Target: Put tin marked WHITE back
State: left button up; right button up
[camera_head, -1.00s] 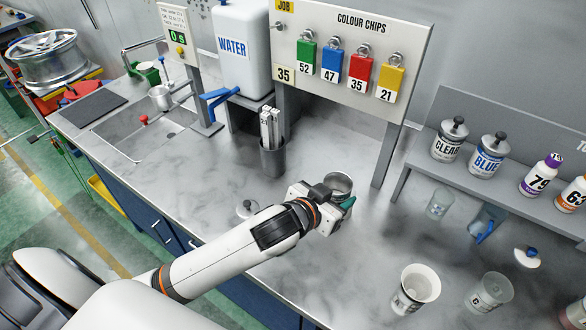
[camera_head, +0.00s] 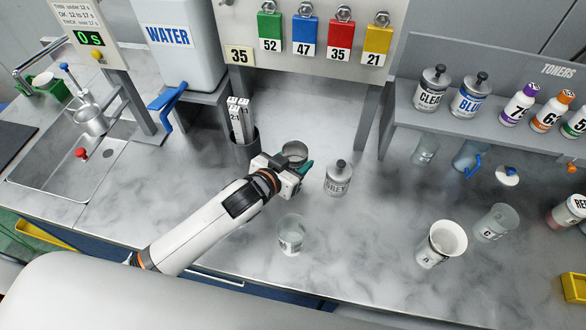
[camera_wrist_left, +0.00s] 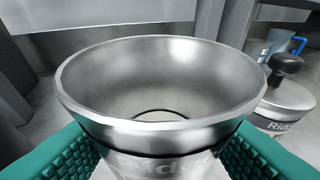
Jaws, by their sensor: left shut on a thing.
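My left gripper (camera_head: 291,169) is shut on an open metal tin (camera_head: 294,152), near the pen-like rack on the bench. In the left wrist view this tin (camera_wrist_left: 160,90) sits between my teal fingers, lidless and looking empty inside apart from a dark ring at its bottom. Only part of a brand word shows on its side; no colour name can be read, so I cannot tell if it is the WHITE one. A lidded tin (camera_head: 338,180), its label seeming to read GREY, stands just right of the gripper; it shows in the wrist view too (camera_wrist_left: 284,108). My right gripper is out of view.
The shelf (camera_head: 410,122) holds the CLEAR tin (camera_head: 431,90), BLUE tin (camera_head: 469,96) and toner bottles. A clear cup (camera_head: 291,236) stands in front of the gripper. A white cup (camera_head: 440,243) and beaker (camera_head: 495,222) stand at right. A strip holder (camera_head: 244,150) stands left.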

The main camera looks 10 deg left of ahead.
pick_arm(q)
notch_tip(320, 180, down, 4)
jog(key=shift+a, duration=0.15)
jog(key=shift+f, duration=0.15)
jog(key=o, duration=1.1)
jog(key=shift+f, duration=0.1)
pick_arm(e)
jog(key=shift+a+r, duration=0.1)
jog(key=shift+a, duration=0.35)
pick_arm(q)
jog(key=shift+s+r, duration=0.15)
jog(key=shift+r, duration=0.05)
jog(key=b+v, duration=0.1)
jog(key=v, duration=0.9)
jog(key=shift+s+a, duration=0.1)
jog(key=shift+a, duration=0.05)
jog(key=shift+s+a+r, duration=0.25)
jog(key=shift+s+r, duration=0.1)
jog(key=shift+s, duration=0.25)
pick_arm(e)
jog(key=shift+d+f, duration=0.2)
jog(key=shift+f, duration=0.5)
